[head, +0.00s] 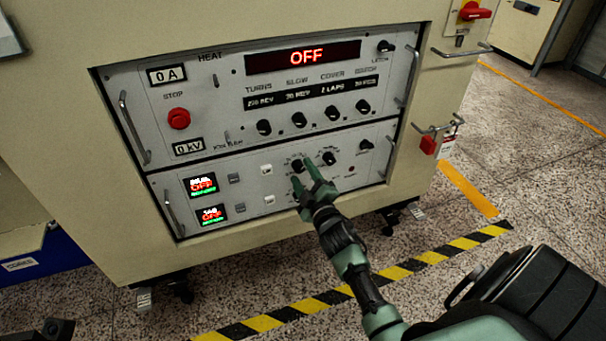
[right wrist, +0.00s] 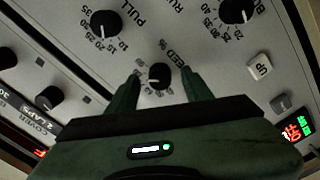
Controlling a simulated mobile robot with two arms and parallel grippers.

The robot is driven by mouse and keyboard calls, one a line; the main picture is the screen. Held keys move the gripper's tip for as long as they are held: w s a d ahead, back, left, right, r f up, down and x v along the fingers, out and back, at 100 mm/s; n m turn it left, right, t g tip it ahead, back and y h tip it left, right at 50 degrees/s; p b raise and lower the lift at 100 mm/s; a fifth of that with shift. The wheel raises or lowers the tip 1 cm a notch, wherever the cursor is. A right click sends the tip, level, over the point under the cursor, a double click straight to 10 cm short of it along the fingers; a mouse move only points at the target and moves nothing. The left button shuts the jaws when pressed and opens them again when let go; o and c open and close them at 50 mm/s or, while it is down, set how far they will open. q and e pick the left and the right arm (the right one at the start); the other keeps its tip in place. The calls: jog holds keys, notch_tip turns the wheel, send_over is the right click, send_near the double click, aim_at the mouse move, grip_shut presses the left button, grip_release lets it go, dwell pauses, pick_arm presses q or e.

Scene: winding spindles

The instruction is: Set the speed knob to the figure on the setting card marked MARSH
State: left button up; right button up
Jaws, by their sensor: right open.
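The speed knob (right wrist: 159,76) is a small black dial with "SPEED %" lettering, seen upside down in the right wrist view. In the head view the knob (head: 298,165) is partly behind my fingers on the lower panel. My right gripper (head: 303,173) is open at the panel. In the right wrist view the gripper's fingers (right wrist: 161,78) stand on either side of the knob, with a visible gap on both sides. The knob's exact pointer setting is too small to read. No card marked MARSH can be made out in either view.
A "PULL" knob (right wrist: 105,24) and another scaled knob (right wrist: 235,10) sit close by. A white UP button (right wrist: 258,65) is to the right. The upper panel has a red stop button (head: 178,118), several knobs and a display (head: 303,57) reading OFF. Metal handles (head: 134,128) stick out.

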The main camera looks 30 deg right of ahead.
jog(key=p+v, duration=0.2)
jog(key=v, duration=0.5)
jog(key=shift+s, duration=0.25)
